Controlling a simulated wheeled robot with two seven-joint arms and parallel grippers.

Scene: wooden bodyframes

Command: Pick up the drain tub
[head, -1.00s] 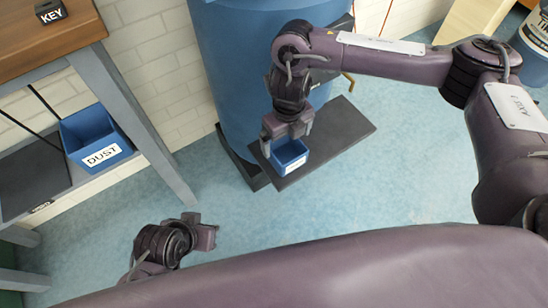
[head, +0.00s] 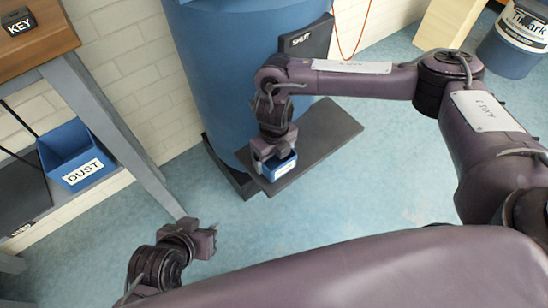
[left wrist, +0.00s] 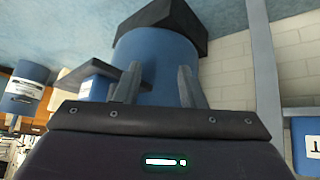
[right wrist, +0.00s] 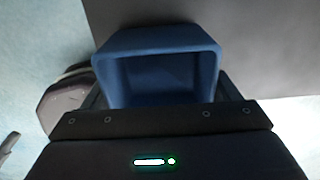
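The drain tub (head: 284,170) is a small blue open box with a white label on its front, at the left part of a dark flat plate in front of a big blue drum. My right gripper (head: 276,160) is lowered over it, one finger on each side. In the right wrist view the tub (right wrist: 160,42) fills the space between the fingers (right wrist: 163,92); whether they press on it I cannot tell. My left gripper (head: 213,241) is low at the bottom left, well away from the tub. In the left wrist view (left wrist: 158,85) its fingers are apart and empty.
The dark plate (head: 325,135) reaches right beyond the tub, by the blue drum (head: 235,70). A blue DUST bin (head: 72,157) sits on a low shelf at left, below a wooden table (head: 30,45). A bucket (head: 515,45) stands at the far right. The floor in front is clear.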

